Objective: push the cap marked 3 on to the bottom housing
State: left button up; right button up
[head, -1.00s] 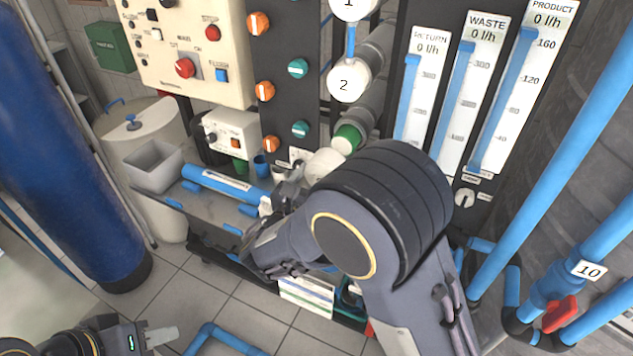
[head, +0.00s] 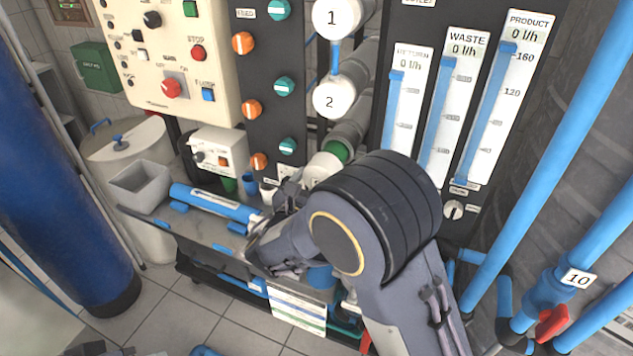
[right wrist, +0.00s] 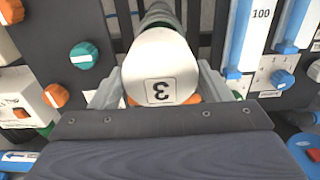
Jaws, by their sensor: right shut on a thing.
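The white cap marked 3 (right wrist: 157,62) fills the middle of the right wrist view, its number upside down there. My right gripper (right wrist: 160,92) is shut on it, one finger on each side. The bottom housing (right wrist: 160,16) shows behind the cap, in line with it; I cannot tell how far the cap is on it. In the head view the cap (head: 320,170) shows just below the green ring (head: 337,151) of the bottom housing, partly hidden by my right arm. Only a sliver of my left arm shows at the bottom left edge; its jaws cannot be made out.
Caps marked 1 (head: 331,18) and 2 (head: 330,101) close the housings above. A valve panel (head: 268,70) is to the left, flow meters (head: 440,110) to the right. A blue pipe (head: 215,202) lies on the shelf below. A grey bin (head: 140,187) stands left.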

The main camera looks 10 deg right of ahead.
jog(key=shift+w+d, duration=0.35)
jog(key=shift+w, duration=0.1)
dwell(1.5)
jog(key=shift+x, duration=1.8)
jog(key=shift+w+d+b, duration=0.3)
jog(key=shift+w+b, duration=0.05)
jog(key=shift+w, duration=0.1)
dwell(0.6)
jog(key=o, duration=1.1)
